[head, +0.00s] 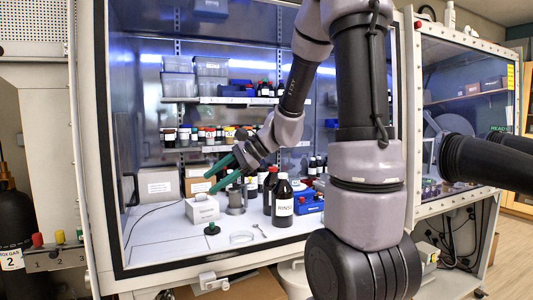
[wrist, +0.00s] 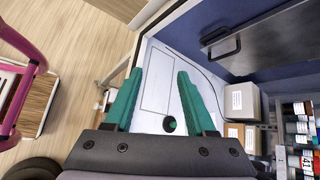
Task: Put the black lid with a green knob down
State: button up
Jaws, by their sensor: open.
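The black lid with a green knob (head: 211,229) lies flat on the white cabinet floor near the front edge, knob up. In the wrist view the lid (wrist: 169,125) shows low between the fingers, beside the base of the right finger, on the white surface. My gripper (head: 211,181) has green fingers spread apart and holds nothing. It is above the cabinet floor, higher than the lid and apart from it. In the wrist view my gripper (wrist: 160,74) also shows open and empty.
A white box (head: 202,209) stands behind the lid, with a metal pot (head: 236,203) to its right. A clear ring-like dish (head: 242,238) lies right of the lid. Dark bottles (head: 282,203) stand further right. The floor left of the lid is mostly clear, crossed by a cable.

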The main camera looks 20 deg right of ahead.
jog(key=s+d+r+n+t+h, duration=0.1)
jog(key=s+d+r+n+h, duration=0.3)
jog(key=s, duration=0.3)
jog(key=s+d+r+n+t+h, duration=0.2)
jog(key=s+d+r+n+h, duration=0.2)
jog(key=s, duration=0.4)
jog(key=shift+d+r+n, duration=0.3)
jog(key=shift+r+n, duration=0.35)
jog(key=shift+n, duration=0.35)
